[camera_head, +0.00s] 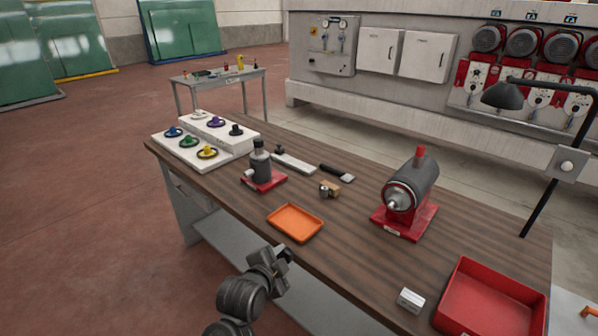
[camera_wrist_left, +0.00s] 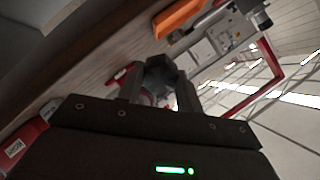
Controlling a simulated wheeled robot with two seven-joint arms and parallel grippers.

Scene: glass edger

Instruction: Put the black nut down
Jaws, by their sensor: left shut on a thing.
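My left gripper (camera_head: 284,256) is in front of the workbench's near edge, to the lower left of the orange tray (camera_head: 295,238). In the left wrist view the black nut (camera_wrist_left: 164,74) is a dark, faceted piece between the two fingers of the left gripper (camera_wrist_left: 160,88), which is shut on it. The nut is held clear of the bench. In the head view the nut is too small and dark to tell from the fingertips. My right gripper is in neither view.
The wooden workbench (camera_head: 350,225) carries a white stand (camera_head: 240,146) with coloured knob-like pieces, a grey device on a red base (camera_head: 265,183), a red-based motor (camera_head: 412,190), a red bin (camera_head: 465,327) and a lamp (camera_head: 505,95). Bare wood lies between tray and motor.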

